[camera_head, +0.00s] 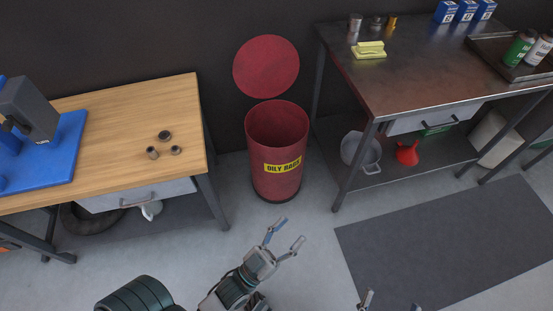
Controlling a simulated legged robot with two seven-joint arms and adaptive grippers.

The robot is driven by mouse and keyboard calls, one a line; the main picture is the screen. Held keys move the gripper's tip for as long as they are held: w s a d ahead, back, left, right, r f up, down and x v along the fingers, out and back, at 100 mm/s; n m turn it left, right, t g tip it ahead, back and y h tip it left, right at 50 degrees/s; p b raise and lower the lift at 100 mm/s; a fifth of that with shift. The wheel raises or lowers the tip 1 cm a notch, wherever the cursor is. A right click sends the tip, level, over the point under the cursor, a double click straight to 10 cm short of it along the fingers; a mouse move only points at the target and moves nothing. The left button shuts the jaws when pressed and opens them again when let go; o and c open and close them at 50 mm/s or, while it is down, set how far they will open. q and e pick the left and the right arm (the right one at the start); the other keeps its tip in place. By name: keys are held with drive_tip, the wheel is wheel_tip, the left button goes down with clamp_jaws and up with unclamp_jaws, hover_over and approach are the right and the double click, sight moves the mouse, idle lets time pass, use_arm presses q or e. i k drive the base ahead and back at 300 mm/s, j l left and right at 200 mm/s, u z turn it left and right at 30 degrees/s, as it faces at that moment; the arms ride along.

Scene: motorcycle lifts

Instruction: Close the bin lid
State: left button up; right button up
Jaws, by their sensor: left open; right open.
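A red bin (277,178) with a yellow "OILY RAGS" label stands on the floor between two tables. Its round red lid (266,66) stands raised behind the open mouth, against the dark wall. My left gripper (285,235) is open and empty, in front of the bin and apart from it, with its fingers pointing up toward it. My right gripper (390,301) shows only its two fingertips at the bottom edge, spread apart, over the floor. The rest of it is out of the picture.
A wooden workbench (100,110) with a blue-based machine stands at the left. A metal table (420,75) with cans, blue boxes and a tray stands at the right; its lower shelf holds a bucket and a red funnel. A dark mat (450,240) lies on the clear floor.

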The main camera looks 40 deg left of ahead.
sight(265, 67)
drive_tip(key=i+u, duration=0.45)
drive_tip(key=i, duration=0.55)
